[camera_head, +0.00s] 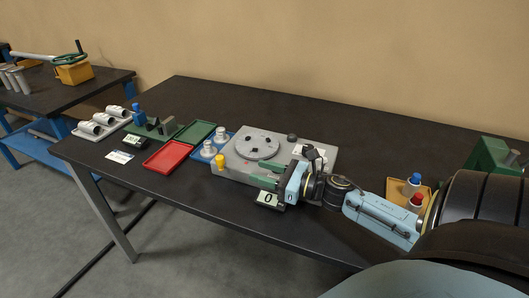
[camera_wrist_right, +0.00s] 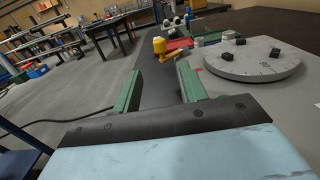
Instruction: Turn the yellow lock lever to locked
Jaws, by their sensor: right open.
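The yellow lock lever (camera_head: 220,161) stands at the front left corner of the grey fixture (camera_head: 232,172), which carries a round dial plate (camera_head: 257,146) with dark blocks on it. In the right wrist view the yellow lever (camera_wrist_right: 160,46) shows beyond the fingertips, apart from them, with the dial plate (camera_wrist_right: 252,60) to its right. My right gripper (camera_head: 262,172) is over the fixture's front edge, to the right of the lever. Its green fingers (camera_wrist_right: 160,85) are apart with nothing between them. The lever's lock position cannot be read. My left gripper is not in view.
Left of the fixture are a blue tray (camera_head: 229,137) with light cylinders, a red tray (camera_head: 165,156) and a green tray (camera_head: 195,131). A small display (camera_head: 270,200) is in front of the fixture. An orange tray (camera_head: 395,187) stands right, beside my arm. The table's front edge is near.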

